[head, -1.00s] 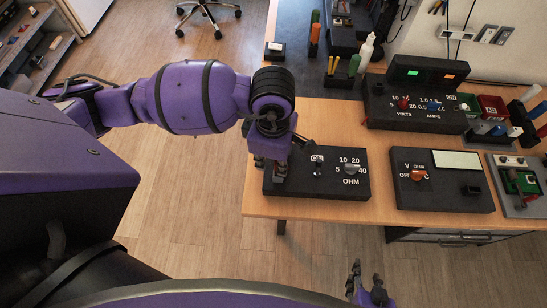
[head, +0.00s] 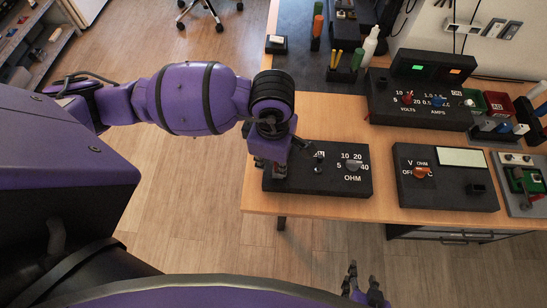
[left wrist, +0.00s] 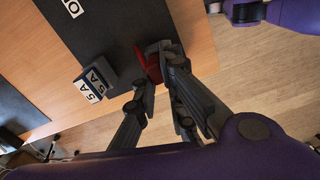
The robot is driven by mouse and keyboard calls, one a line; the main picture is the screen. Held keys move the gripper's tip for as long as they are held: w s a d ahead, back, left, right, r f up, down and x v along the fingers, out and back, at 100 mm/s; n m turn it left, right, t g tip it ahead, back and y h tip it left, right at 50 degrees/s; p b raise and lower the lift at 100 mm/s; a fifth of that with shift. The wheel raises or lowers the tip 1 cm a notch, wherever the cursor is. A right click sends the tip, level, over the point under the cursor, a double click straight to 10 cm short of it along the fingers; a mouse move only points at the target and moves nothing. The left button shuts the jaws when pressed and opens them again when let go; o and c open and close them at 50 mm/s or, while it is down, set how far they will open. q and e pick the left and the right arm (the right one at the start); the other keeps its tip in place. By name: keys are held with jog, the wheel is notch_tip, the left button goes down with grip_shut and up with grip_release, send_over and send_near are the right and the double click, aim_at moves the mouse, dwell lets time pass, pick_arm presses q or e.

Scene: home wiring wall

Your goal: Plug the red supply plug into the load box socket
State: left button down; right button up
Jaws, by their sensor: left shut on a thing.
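The load box (head: 318,183) is a black box marked OHM, with a grey knob on top, near the table's front left edge. My left gripper (head: 279,168) is over its left end, pointing down. In the left wrist view, my left gripper (left wrist: 157,66) is shut on the red supply plug (left wrist: 153,70), which is against or just above the dark box surface. The fingers cover much of the plug. I cannot see the socket or tell whether the plug is in it. My right gripper (head: 361,286) is low in the head view, empty and open, off the table's front.
A black meter box (head: 445,180) with an orange knob stands right of the load box. The supply box (head: 415,105), with lit displays, is behind it. A white bottle (head: 370,43) stands further back.

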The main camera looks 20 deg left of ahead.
pick_arm(q)
jog(key=c, duration=1.7)
grip_release()
jog(key=shift+f, duration=0.1)
jog(key=shift+c, duration=0.2)
pick_arm(e)
jog(key=shift+s+d+f, duration=0.1)
jog(key=shift+s+d, duration=0.15)
jog(key=shift+s, duration=0.05)
jog(key=shift+s, duration=0.1)
pick_arm(q)
notch_tip(320, 180, up, 12)
pick_arm(e)
jog(key=shift+a, duration=0.1)
pick_arm(q)
jog(key=o, duration=1.4)
